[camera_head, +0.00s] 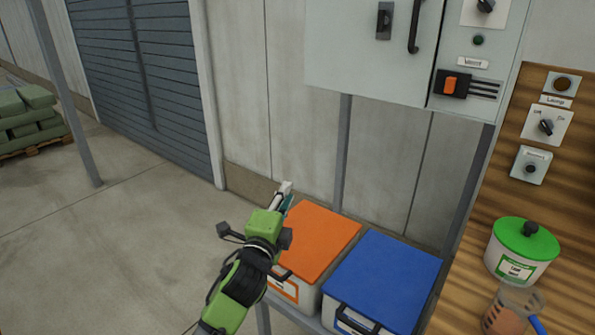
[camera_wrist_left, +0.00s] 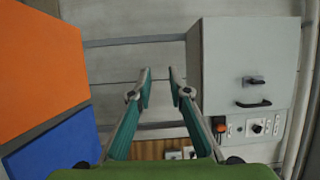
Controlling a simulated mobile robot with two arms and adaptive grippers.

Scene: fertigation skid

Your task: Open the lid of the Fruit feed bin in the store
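Two bins stand side by side on a low grey stand, one with an orange lid (camera_head: 317,240) and one with a blue lid (camera_head: 385,278). Both lids lie flat and shut. Each bin has a dark front handle and a front label, too small to read, so I cannot tell which is Fruit. My left gripper (camera_head: 287,188) is by the orange lid's left back corner and appears above it. In the left wrist view, its fingers (camera_wrist_left: 160,75) are apart with nothing between them. The orange lid (camera_wrist_left: 40,70) and blue lid (camera_wrist_left: 55,150) show at left there. My right gripper is not in view.
A grey control cabinet (camera_head: 375,60) hangs above and behind the bins. The floor at left is open.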

